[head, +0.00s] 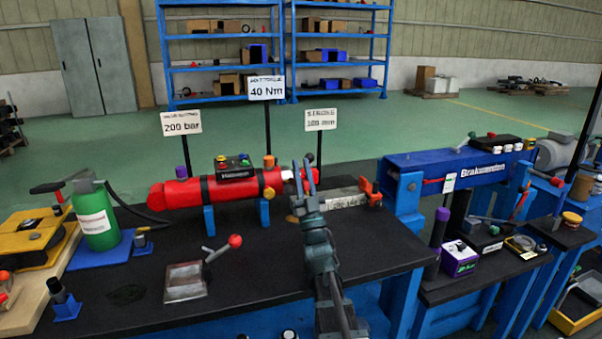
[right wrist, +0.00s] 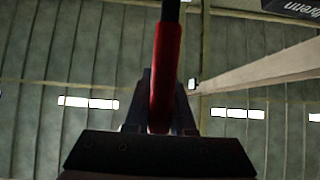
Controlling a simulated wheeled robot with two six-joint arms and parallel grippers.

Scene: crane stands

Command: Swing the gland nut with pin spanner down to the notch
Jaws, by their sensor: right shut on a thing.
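A red hydraulic cylinder (head: 228,189) lies level on blue supports on the dark bench. My right gripper (head: 303,172) is at its right end, in front of the rod side, and hides part of that end. In the right wrist view the gripper (right wrist: 160,110) is shut on a red handle (right wrist: 167,70) with a dark upper end, which looks like the pin spanner's. The handle runs up between the fingers. The gland nut and the notch cannot be made out behind my gripper. My left gripper is not in view.
A lever valve with a red knob (head: 235,241) stands on the bench left of my right arm. A green canister (head: 95,212) is at the left. A blue press (head: 455,165) stands at the right. Signs on poles rise behind the cylinder. The bench front is mostly clear.

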